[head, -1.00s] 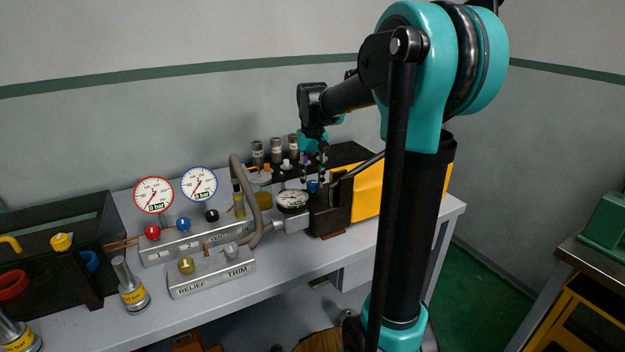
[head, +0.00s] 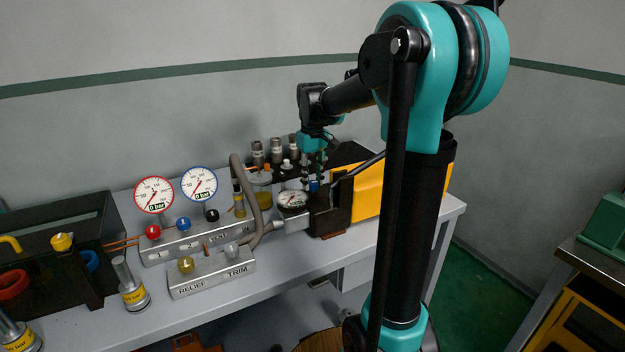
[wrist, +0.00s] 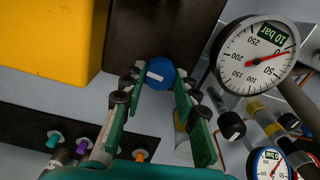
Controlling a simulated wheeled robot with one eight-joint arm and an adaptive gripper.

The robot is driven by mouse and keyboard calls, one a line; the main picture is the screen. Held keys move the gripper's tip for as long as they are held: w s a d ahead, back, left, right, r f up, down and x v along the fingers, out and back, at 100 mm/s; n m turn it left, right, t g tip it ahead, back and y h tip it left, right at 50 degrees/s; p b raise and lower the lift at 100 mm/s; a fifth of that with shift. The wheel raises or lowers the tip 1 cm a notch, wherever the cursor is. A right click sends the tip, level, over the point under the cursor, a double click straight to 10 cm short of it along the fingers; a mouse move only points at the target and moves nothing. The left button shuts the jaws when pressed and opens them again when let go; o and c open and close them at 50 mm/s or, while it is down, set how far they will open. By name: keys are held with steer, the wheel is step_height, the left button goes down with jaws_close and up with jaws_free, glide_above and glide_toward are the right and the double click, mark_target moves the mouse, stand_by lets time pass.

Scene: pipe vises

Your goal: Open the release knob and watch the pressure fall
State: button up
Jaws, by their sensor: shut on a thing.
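The release knob appears to be the blue round knob (wrist: 160,73) with a white mark, on top of a dark block; in the head view the blue knob (head: 314,186) is small. My gripper (wrist: 157,82) points down at it, with its green fingers on either side of the knob, shut on it. In the head view my gripper (head: 314,174) sits right above the dark block (head: 330,213). A pressure gauge (wrist: 256,57) beside the knob has a red needle and a label that seems to read 10 bar. The same gauge (head: 292,200) is too small to read in the head view.
A red-rimmed gauge (head: 154,195) and a blue-rimmed gauge (head: 199,184) both read 0 bar. A RELIEF and TRIM block (head: 212,274) stands in front. A yellow housing (head: 374,191) is right of my gripper. A grey hose (head: 257,200) curves at its left.

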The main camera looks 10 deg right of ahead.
mark_target(313, 182)
steer(key=o, duration=1.2)
steer(key=shift+c, duration=0.2)
step_height(313, 182, up, 12)
